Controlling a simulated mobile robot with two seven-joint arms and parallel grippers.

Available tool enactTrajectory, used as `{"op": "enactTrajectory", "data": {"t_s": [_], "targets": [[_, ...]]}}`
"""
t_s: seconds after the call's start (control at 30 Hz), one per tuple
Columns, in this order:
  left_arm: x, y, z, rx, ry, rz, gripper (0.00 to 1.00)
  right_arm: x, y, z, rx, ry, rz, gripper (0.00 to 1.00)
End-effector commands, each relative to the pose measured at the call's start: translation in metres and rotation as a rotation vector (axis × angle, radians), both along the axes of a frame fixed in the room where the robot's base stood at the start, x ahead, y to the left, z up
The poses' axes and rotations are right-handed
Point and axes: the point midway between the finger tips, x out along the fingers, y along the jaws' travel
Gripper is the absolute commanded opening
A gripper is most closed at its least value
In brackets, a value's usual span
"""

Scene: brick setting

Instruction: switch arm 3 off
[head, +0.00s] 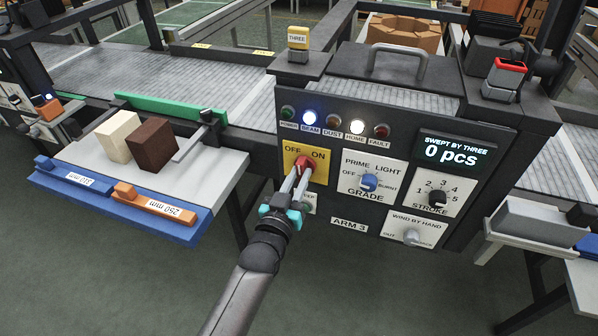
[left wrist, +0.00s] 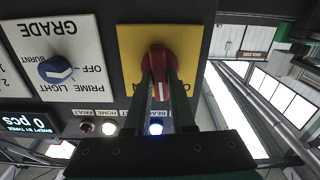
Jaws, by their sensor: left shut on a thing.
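The control panel labelled ARM 3 (head: 349,226) stands at the centre of the head view. Its yellow OFF/ON plate (head: 318,177) carries a red knob (head: 305,163). My left gripper (head: 301,177) reaches up from below and is shut on the red knob. In the left wrist view, which is upside down, my gripper's two fingers (left wrist: 159,88) lie on either side of the red knob (left wrist: 156,58). A white mark on the knob shows between them. The fingers partly cover the OFF and ON lettering there, so the exact setting is hard to tell. My right gripper is not in view.
The BEAM (head: 309,118) and HOME (head: 357,127) lamps are lit. The display (head: 457,153) reads 0 pcs. A blue GRADE knob (head: 369,182), black STROKE knob (head: 437,198) and grey hand lever (head: 411,237) sit to the right. Blocks (head: 152,144) stand on a side tray at left.

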Motion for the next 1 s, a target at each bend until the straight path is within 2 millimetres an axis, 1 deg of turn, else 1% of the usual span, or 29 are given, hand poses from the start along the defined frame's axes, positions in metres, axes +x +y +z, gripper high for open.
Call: {"op": "enactTrajectory", "data": {"t_s": [0.03,0.2,0.6,0.8,1.0], "targets": [[0.0,0.0,0.0,-0.041,0.017,-0.001,0.0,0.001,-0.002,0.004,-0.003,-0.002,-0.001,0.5],[0.0,0.0,0.0,-0.195,0.067,-0.001,0.0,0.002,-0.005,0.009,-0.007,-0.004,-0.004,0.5],[0.0,0.001,-0.002,-0.504,0.168,-0.001,0.0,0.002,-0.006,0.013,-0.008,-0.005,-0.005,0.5],[0.0,0.001,-0.002,-0.6,0.199,-0.001,0.0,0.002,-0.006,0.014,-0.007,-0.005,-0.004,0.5],[0.0,0.002,-0.002,-0.652,0.216,-0.001,0.0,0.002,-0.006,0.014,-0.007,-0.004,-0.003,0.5]]}}
